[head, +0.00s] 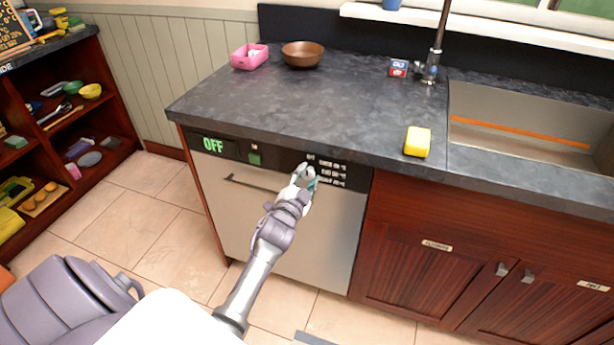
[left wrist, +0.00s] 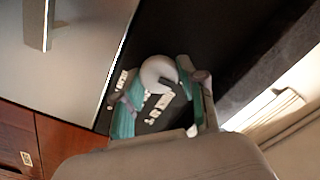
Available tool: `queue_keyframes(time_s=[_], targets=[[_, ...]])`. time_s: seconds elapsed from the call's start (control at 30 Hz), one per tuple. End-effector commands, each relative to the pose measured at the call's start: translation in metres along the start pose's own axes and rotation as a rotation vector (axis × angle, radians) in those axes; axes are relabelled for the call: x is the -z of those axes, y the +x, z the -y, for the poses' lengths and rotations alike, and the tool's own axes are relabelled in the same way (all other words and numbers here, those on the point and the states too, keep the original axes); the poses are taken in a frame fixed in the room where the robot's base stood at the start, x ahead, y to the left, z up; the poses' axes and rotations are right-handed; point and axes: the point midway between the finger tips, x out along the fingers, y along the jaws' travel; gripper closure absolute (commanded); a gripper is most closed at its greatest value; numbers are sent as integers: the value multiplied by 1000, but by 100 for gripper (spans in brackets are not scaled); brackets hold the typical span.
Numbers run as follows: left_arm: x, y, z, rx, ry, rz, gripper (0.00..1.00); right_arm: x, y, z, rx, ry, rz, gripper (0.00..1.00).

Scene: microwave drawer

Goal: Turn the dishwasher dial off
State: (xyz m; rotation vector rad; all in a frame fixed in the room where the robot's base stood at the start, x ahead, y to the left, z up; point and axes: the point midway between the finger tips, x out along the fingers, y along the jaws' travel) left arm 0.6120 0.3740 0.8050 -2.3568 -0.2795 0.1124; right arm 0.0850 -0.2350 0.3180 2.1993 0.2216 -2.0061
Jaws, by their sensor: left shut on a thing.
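The dishwasher (head: 262,218) stands under the dark counter, with a steel door and a black control panel (head: 282,160). A green OFF display (head: 213,145) is lit at the panel's left end. My left gripper (head: 304,177) is at the right part of the panel, beside white printed labels. In the left wrist view the pale round dial (left wrist: 158,72) sits between the two teal fingertips of the left gripper (left wrist: 157,98), which is shut on it. The gripper covers the dial in the head view. My right gripper is not in view.
The counter (head: 300,105) overhangs just above the panel. A door handle (head: 250,184) sticks out below it. A yellow sponge (head: 417,141) lies near the counter's front edge. Wooden cabinets (head: 450,265) are to the right, and open tiled floor (head: 165,235) is to the left.

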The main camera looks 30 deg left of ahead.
Motion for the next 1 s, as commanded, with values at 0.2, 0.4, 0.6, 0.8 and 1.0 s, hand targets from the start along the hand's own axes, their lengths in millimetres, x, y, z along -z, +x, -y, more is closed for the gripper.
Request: queue_keyframes(time_s=[0.2,0.4,0.6,0.8,1.0], targets=[[-2,-1,-2,-3,-4,4,94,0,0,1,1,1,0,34],[-1,0,-1,-2,-3,3,35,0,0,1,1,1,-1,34],[0,0,-1,-1,-1,2,35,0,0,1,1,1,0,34],[-1,-8,-1,-1,-1,1,35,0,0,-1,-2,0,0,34],[-2,-46,-2,-3,-2,4,35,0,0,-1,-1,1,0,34]])
